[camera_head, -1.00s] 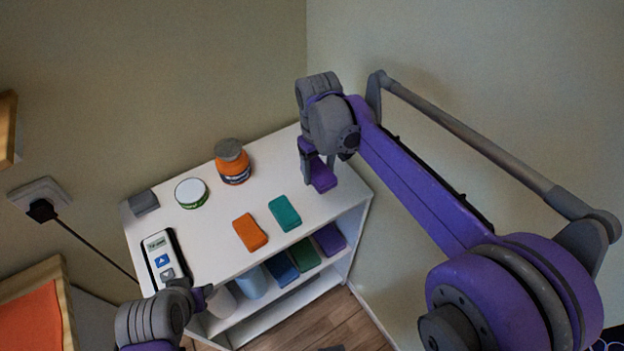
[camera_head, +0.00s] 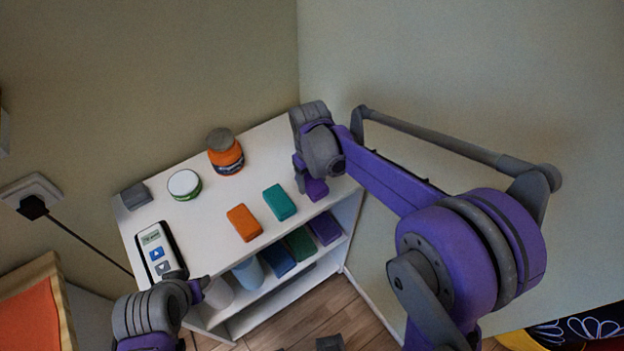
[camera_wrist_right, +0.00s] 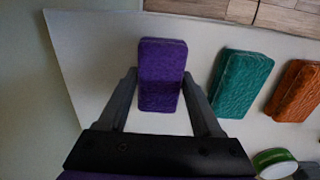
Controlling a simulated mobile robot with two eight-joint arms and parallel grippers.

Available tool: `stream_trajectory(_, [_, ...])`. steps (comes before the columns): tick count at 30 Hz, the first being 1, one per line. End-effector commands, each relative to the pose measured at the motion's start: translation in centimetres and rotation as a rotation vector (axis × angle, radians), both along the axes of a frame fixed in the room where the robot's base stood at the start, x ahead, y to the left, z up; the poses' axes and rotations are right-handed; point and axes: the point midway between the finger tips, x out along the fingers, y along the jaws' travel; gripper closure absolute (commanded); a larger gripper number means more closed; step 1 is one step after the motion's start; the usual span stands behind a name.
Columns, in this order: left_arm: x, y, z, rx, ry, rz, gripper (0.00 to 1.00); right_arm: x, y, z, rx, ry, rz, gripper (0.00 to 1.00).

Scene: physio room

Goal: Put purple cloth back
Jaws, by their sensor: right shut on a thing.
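My right gripper (camera_head: 306,184) is shut on a folded purple cloth (camera_head: 317,189) at the right end of the white shelf's top. In the right wrist view, the cloth (camera_wrist_right: 162,75) sits between the two fingers of the gripper (camera_wrist_right: 160,84). I cannot tell whether the cloth touches the shelf top. A teal cloth (camera_head: 279,202) and an orange cloth (camera_head: 243,223) lie in a row to its left. My left gripper (camera_head: 198,289) is near the shelf's front left corner. Its jaws are too unclear to judge.
The white shelf top (camera_head: 210,236) also holds an orange jar (camera_head: 226,156), a white-lidded tub (camera_head: 184,184), a grey block (camera_head: 136,196) and a white handheld device (camera_head: 160,252). The lower shelf holds blue (camera_head: 279,261), green (camera_head: 301,244) and purple (camera_head: 325,228) blocks.

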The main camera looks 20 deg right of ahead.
Motion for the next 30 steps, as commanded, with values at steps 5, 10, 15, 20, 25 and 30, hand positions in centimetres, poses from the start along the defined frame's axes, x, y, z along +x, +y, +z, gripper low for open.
stream_trajectory(5, [-0.1,0.0,-0.3,0.0,0.002,0.0,0.57,0.0,0.0,-0.3,0.0,0.001,0.0,0.86])
stream_trajectory(10, [-0.1,0.0,-0.2,0.0,0.001,0.0,0.57,0.0,0.0,-0.2,0.0,0.0,0.0,0.07])
stream_trajectory(15, [-0.1,0.0,-0.2,0.0,0.001,0.0,0.57,0.0,0.0,-0.2,0.0,0.0,0.0,0.04])
stream_trajectory(20, [0.0,0.0,0.0,0.0,0.0,0.0,0.57,0.0,0.0,0.0,0.0,0.0,0.0,0.04])
stream_trajectory(25, [0.1,0.0,0.2,0.0,-0.001,0.0,0.57,0.0,0.0,1.8,0.0,0.0,0.0,0.04])
stream_trajectory(30, [0.2,0.0,0.6,0.0,-0.003,0.0,0.57,-0.1,0.1,5.5,0.0,0.0,0.0,0.04])
